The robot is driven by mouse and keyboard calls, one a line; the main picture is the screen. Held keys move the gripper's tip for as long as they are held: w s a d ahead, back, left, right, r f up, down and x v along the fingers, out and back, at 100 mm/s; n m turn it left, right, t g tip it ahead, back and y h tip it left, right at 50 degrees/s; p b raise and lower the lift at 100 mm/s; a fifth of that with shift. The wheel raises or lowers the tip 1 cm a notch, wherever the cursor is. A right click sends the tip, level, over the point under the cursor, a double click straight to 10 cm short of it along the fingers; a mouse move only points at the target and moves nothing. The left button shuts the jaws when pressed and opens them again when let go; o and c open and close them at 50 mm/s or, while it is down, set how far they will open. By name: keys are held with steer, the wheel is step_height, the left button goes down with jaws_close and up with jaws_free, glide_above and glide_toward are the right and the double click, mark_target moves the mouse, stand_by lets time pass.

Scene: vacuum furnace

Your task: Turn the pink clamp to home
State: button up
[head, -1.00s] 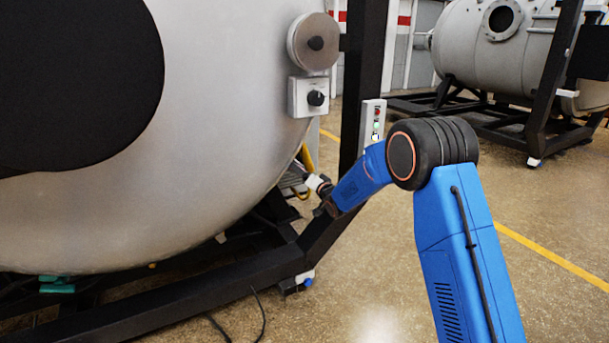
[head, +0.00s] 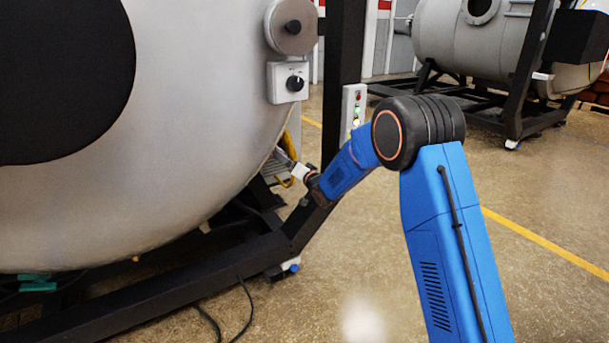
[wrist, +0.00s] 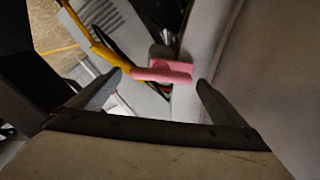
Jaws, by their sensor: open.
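The pink clamp (wrist: 165,72) shows in the wrist view, just beyond my gripper and between the lines of its two fingers. It has a pink bar with a grey part behind it, beside the pale curved furnace wall (wrist: 222,45). My gripper (wrist: 158,88) is open, with one dark finger on each side and nothing between them that I can see touching. In the head view my gripper (head: 283,160) is small, close to the lower right edge of the furnace (head: 200,130). The clamp cannot be made out there.
A yellow bar (wrist: 95,40) runs up to the clamp's left end in the wrist view. A black frame post (head: 340,80) and a small button box (head: 353,108) stand close to my arm. A knob panel (head: 288,82) is on the furnace above. Open floor lies at right.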

steer(key=v, duration=1.5)
steer(key=s+d+r+g+h, duration=0.2)
steer(key=s+d+r+h, duration=0.25)
steer(key=s+d, duration=0.45)
steer(key=s+d+r+g+h, duration=0.1)
steer(key=s+d+r+h, duration=0.35)
steer(key=s+d, duration=0.55)
steer(key=s+d+g, duration=0.1)
steer(key=s+d, duration=0.3)
steer(key=s, duration=0.3)
steer(key=s+d+g, duration=0.2)
steer(key=s+d, duration=0.2)
steer(key=s, duration=0.4)
steer(key=shift+d+g+h, duration=0.3)
steer(key=shift+d+h, duration=0.1)
steer(key=s+f+g, duration=0.1)
steer(key=s, duration=0.5)
steer(key=s+d+f+n+g, duration=0.1)
steer(key=s, duration=0.6)
steer(key=s+d+f+g, duration=0.1)
steer(key=s, duration=0.6)
steer(key=shift+f+g, duration=0.3)
steer(key=shift+c, duration=0.4)
